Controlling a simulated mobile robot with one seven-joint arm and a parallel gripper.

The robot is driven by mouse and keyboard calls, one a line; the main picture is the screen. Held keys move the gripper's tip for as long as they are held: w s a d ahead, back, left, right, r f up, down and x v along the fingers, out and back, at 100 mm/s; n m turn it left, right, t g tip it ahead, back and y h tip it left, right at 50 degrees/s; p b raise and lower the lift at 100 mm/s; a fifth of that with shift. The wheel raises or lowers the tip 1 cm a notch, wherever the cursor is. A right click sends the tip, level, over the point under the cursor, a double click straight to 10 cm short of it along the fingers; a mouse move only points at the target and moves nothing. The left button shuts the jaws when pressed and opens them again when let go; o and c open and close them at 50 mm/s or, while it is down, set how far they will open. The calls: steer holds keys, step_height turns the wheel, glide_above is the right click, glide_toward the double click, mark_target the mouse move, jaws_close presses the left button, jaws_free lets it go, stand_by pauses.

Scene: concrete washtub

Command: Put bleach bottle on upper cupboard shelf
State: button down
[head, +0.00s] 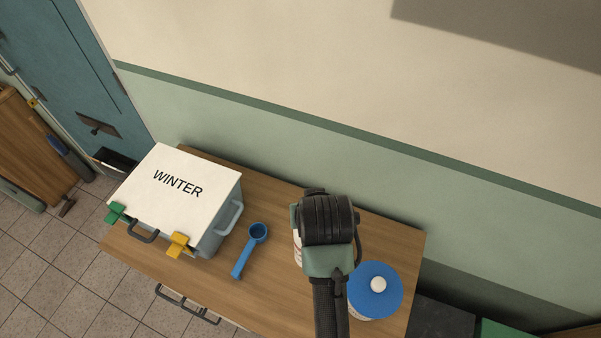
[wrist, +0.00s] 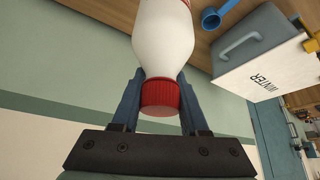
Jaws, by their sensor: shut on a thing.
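The bleach bottle is white with a red cap. I cannot tell whether the bottle's base touches the table. The upper cupboard shelf is not in either view.
A box with a white lid marked WINTER (head: 190,180) stands on the table (head: 270,290) at the left. A blue scoop (head: 245,250) lies beside it. A blue-lidded container (head: 375,290) stands close to the right of my arm. A green and cream wall (head: 270,130) runs behind.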

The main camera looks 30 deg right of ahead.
step_height(320, 180, down, 7)
steer(key=p, duration=0.1)
steer(key=shift+w, duration=0.15)
steer(key=shift+f, duration=0.1)
steer(key=shift+f, duration=0.15)
steer(key=shift+c, duration=2.1)
jaws_free()
steer(key=b+v, duration=0.1)
steer(key=v, duration=1.1)
